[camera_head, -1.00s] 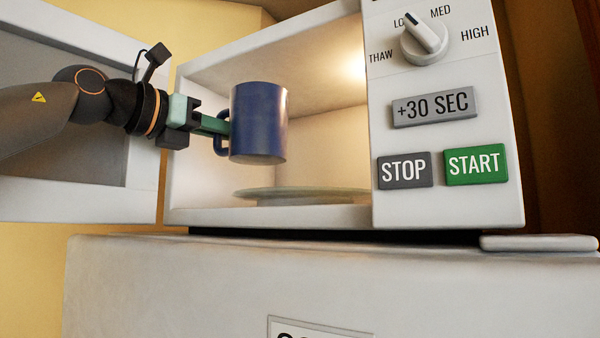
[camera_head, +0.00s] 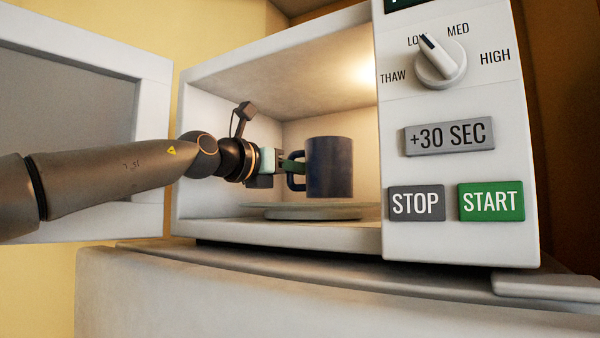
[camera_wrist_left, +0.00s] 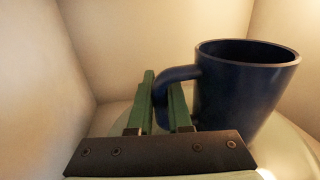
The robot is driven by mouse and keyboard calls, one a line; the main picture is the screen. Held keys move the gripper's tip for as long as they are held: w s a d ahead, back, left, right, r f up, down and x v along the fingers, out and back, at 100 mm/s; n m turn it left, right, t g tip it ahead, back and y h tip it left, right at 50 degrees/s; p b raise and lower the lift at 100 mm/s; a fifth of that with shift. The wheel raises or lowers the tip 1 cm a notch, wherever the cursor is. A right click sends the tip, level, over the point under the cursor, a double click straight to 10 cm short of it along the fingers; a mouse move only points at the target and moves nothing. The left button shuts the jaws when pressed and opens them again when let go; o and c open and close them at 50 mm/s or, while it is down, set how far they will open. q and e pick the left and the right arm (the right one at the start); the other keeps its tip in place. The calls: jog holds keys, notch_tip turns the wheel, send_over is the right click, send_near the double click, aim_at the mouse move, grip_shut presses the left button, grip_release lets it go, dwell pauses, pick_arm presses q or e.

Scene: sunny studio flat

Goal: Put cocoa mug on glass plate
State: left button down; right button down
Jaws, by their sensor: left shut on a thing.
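The cocoa mug (camera_head: 331,167) is dark blue and upright inside the open microwave. My left gripper (camera_head: 292,169) is shut on its handle, and the mug's body is to the right of the fingers. The glass plate (camera_head: 300,212) is the round turntable on the microwave floor, below the mug. A small gap seems to show between the mug's base and the plate. In the left wrist view the mug (camera_wrist_left: 243,90) stands right of the green fingers (camera_wrist_left: 168,100), its handle between them, with the plate's pale rim behind. My right gripper is not in view.
The microwave (camera_head: 280,238) has its door (camera_head: 150,120) swung open to the left, with my arm passing in front of it. The control panel (camera_head: 450,110) with dial and buttons bounds the opening on the right. Free room remains around the mug inside.

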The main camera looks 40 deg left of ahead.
pick_arm(q)
jog(key=shift+f, duration=0.3)
jog(key=c, duration=0.8)
grip_release()
jog(key=shift+f, duration=0.2)
jog(key=shift+c, duration=0.2)
jog(key=shift+s, duration=0.1)
jog(key=s+b, duration=0.1)
jog(key=s, duration=0.2)
jog(key=s+b, duration=0.1)
jog(key=s, duration=0.3)
jog(key=s+b, duration=0.1)
jog(key=s, duration=0.2)
jog(key=shift+s+a+b, duration=0.3)
jog(key=shift+a, duration=0.1)
jog(key=shift+s, duration=0.65)
